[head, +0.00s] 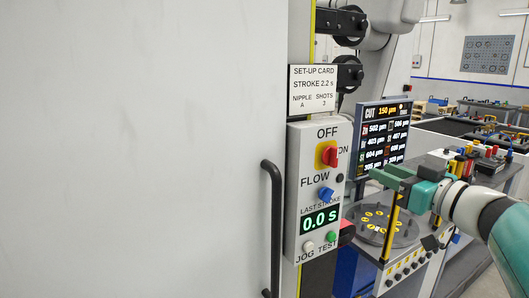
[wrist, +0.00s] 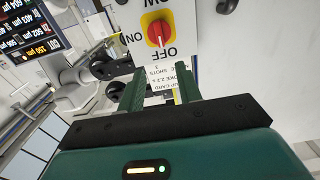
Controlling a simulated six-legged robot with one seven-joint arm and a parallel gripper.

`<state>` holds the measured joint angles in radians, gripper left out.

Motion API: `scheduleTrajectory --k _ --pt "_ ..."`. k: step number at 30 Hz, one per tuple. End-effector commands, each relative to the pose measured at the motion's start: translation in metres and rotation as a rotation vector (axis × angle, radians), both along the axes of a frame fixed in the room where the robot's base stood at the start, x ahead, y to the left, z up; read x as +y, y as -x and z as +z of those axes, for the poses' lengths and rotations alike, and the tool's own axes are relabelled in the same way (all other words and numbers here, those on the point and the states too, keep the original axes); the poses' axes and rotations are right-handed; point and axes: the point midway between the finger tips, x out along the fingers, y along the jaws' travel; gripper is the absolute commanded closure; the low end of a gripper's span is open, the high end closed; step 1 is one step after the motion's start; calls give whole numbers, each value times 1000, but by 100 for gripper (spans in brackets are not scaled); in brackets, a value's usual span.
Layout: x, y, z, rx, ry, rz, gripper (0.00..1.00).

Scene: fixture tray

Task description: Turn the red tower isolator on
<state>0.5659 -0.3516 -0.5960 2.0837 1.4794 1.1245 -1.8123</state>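The red isolator knob (head: 327,154) sits on a yellow plate on the grey control box (head: 306,190), with OFF above it and ON to its right. In the wrist view the picture is upside down and the knob (wrist: 159,33) shows above the fingers, its handle upright in the picture and in line with the OFF label. My gripper (head: 387,176) is to the right of the box in the head view, apart from the knob. In the wrist view my gripper (wrist: 158,75) has its two green fingers spread with nothing between them.
A blue FLOW knob (head: 326,194), a display (head: 320,219) reading 0.0 s and JOG and TEST buttons are below the isolator. A set-up card (head: 313,89) hangs above. A black door handle (head: 272,230) stands to the left. A screen (head: 384,135) is behind my gripper.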

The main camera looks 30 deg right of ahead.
Motion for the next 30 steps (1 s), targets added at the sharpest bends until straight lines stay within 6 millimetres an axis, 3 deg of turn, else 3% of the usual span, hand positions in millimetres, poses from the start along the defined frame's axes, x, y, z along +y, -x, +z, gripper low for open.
scheduleTrajectory --k 19,24,30 --pt "6 -115 -1 4 -2 6 65" --pt "7 -130 -1 3 -3 6 65" --pt "8 -133 -1 3 -3 6 65"
